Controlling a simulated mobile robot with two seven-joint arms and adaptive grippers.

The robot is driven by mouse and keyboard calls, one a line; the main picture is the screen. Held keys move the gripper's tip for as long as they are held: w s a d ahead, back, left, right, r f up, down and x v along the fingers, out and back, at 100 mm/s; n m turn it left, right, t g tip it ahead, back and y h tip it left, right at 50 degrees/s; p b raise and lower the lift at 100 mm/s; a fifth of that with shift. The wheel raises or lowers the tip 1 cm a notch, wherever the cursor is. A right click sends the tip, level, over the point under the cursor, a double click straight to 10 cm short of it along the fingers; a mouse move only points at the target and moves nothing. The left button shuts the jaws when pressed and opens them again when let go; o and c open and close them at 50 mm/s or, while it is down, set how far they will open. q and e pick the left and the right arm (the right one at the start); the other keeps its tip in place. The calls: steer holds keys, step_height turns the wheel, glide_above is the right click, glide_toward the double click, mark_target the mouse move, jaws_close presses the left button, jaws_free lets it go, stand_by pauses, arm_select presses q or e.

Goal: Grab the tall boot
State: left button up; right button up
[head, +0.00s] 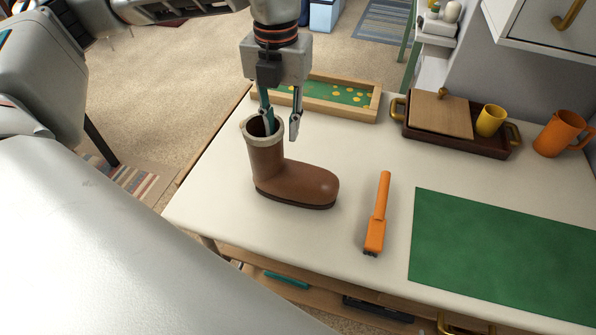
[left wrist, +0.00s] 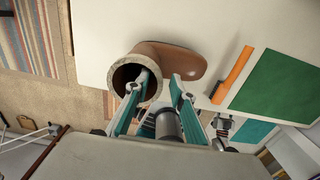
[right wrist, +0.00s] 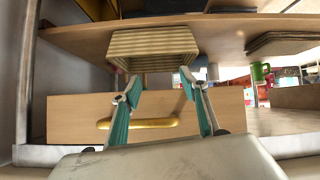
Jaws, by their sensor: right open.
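The tall boot (head: 268,162) is brown with a pale rim and stands upright on the white table, its toe pointing right. Its round opening shows in the left wrist view, with the brown toe (left wrist: 180,62) behind it. My left gripper (head: 281,128) is open and points down at the boot's top. One finger reaches into the opening, and the other is outside the shaft, apart from the rim in the head view. The finger's tip inside is hidden. My right gripper (right wrist: 157,85) is open and empty in the right wrist view; it is not visible in the head view.
An orange tool (head: 378,212) and a green mat (head: 500,252) lie right of the boot. A wooden-framed green board (head: 374,106) lies behind. A brown tray (head: 500,152) holds a board and yellow cup. In the right wrist view, a striped box (right wrist: 152,45) sits above a drawer (right wrist: 75,110).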

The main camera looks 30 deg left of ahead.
mark_target(281, 151)
arm_select(q)
steer(key=f, duration=0.4)
steer(key=s+f, duration=0.1)
steer(key=f, duration=0.1)
steer(key=shift+f, duration=0.25)
steer(key=shift+w+f, duration=0.15)
steer(key=shift+f, duration=0.5)
steer(key=shift+d, duration=0.1)
jaws_close()
